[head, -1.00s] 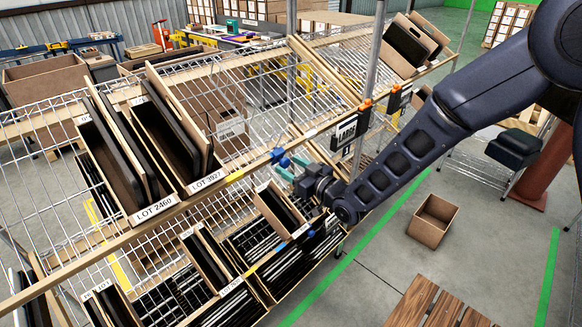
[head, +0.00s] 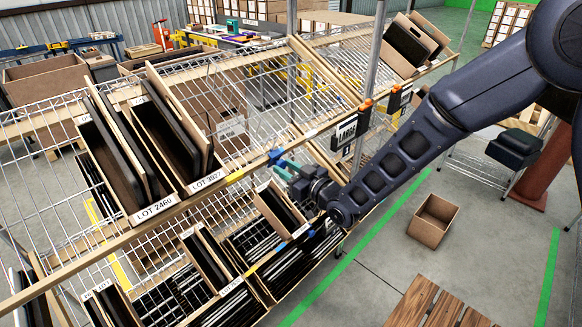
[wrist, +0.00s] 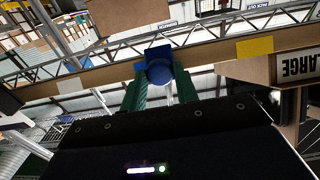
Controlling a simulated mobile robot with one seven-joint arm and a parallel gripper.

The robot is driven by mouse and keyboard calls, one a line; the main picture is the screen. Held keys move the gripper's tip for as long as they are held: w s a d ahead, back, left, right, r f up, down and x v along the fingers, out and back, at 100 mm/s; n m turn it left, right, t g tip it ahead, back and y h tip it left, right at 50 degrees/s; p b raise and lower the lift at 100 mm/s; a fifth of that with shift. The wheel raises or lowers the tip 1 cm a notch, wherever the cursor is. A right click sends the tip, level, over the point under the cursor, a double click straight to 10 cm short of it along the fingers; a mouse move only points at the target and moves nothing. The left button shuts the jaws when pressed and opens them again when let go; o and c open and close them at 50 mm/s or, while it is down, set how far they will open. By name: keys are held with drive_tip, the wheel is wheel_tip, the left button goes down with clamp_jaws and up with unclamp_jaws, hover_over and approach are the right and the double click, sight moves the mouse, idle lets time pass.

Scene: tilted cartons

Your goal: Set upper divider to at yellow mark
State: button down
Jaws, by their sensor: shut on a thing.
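The upper divider's blue knob (head: 274,156) sits on the front rail of the upper shelf. It also shows in the wrist view (wrist: 158,70). My gripper (head: 281,163) is shut on this knob, with one green finger on each side of it in the wrist view (wrist: 159,85). The yellow mark (head: 236,175) is on the same rail, left of the knob in the head view. In the wrist view the yellow mark (wrist: 255,46) lies to the right of the knob, apart from it. The divider's body behind the knob is hard to make out.
Tilted cartons labelled LOT 2460 (head: 120,190) and LOT 3927 (head: 177,150) stand left of the yellow mark. A LARGE sign (head: 346,133) hangs right of the knob. Smaller cartons (head: 278,210) fill the lower shelf under my gripper. The rail between knob and mark looks clear.

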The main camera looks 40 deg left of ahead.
drive_tip(key=s, duration=1.4)
drive_tip(key=shift+s, duration=0.1)
drive_tip(key=c, duration=1)
unclamp_jaws()
drive_tip(key=shift+c, duration=0.2)
drive_tip(key=d, duration=1)
drive_tip(key=shift+d, duration=0.4)
